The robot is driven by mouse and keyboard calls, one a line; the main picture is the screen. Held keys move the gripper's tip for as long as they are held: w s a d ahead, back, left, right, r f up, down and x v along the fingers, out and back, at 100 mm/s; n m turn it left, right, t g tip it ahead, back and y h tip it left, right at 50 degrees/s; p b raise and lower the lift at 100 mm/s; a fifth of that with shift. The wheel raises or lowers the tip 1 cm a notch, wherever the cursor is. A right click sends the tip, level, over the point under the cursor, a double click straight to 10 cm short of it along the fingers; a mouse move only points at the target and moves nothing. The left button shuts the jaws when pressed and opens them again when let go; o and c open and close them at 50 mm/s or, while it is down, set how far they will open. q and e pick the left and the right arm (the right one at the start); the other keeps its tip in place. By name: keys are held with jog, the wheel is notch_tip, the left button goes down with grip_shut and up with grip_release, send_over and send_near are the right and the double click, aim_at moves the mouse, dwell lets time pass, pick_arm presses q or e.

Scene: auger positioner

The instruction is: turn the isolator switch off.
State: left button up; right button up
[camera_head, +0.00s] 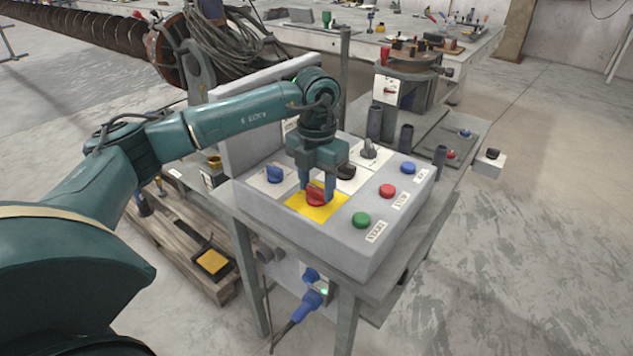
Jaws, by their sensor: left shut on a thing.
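The isolator switch (316,196) is a red rotary knob on a yellow square plate (327,212), set in the top of a grey control box. My left gripper (316,194) points down over it, with its fingers on either side of the red knob, and is shut on it. The fingers hide part of the knob, so its exact angle is hard to tell. My right gripper is not in view.
The grey control box (290,225) also carries a blue knob (274,174), a black knob (346,172), a green button (361,220), a red button (387,191) and a blue button (408,168). A blue plug (311,300) with a cable sits below. Open floor lies to the right.

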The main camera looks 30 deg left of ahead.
aim_at(317, 188)
pick_arm(q)
jog(key=o, duration=1)
notch_tip(317, 188, up, 13)
jog(key=shift+r, duration=0.1)
dwell(0.5)
